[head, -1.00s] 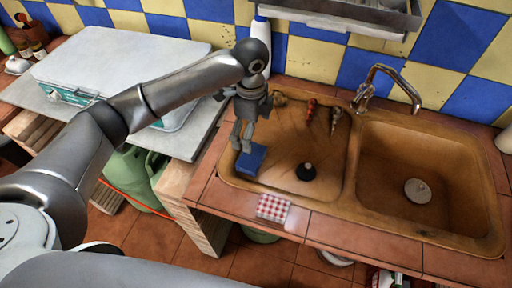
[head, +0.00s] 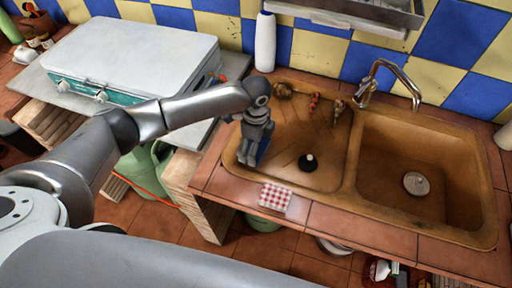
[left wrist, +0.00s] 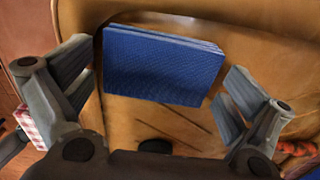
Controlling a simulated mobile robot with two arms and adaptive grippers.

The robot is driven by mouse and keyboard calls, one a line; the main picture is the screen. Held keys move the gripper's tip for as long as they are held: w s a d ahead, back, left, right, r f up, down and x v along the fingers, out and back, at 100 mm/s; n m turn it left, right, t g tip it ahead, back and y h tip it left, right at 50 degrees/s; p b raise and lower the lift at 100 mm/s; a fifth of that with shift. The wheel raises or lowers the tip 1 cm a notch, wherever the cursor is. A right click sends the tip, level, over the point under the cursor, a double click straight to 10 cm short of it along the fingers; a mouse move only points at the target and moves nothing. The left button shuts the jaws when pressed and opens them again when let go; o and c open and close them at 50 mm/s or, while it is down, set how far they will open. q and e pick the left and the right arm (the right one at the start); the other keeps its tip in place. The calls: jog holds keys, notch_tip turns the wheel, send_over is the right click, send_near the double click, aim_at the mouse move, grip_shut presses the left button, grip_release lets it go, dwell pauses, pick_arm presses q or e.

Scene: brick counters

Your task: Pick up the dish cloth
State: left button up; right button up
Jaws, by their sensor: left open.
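A blue folded cloth (head: 264,149) lies in the left basin of the sink, near its left wall. In the left wrist view the blue cloth (left wrist: 163,65) looks like a flat stack of layers. My left gripper (head: 251,162) is over it and hides most of it in the head view. In the left wrist view the fingers of the left gripper (left wrist: 160,82) are spread wide, one on each side of the cloth, with nothing held. A red-and-white checked folded cloth (head: 275,197) lies on the tiled front edge of the counter. My right gripper is not in view.
The brown double sink (head: 348,190) has a black drain plug (head: 308,162) in the left basin and a tap (head: 388,82) behind. Red and brown items (head: 314,104) lie at the left basin's back. A white bottle (head: 265,42) stands behind. A closed camping stove (head: 135,60) is left.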

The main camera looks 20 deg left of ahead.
pick_arm(q)
jog(key=c, duration=0.7)
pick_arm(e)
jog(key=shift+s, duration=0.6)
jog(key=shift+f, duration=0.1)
pick_arm(q)
jog(key=shift+w+r+b, duration=0.1)
jog(key=shift+r+b, duration=0.25)
jog(key=shift+r, duration=0.2)
jog(key=s+d+r+b, duration=0.3)
jog(key=s+d+r, duration=0.4)
jog(key=s+r, duration=0.5)
jog(key=shift+d, duration=0.15)
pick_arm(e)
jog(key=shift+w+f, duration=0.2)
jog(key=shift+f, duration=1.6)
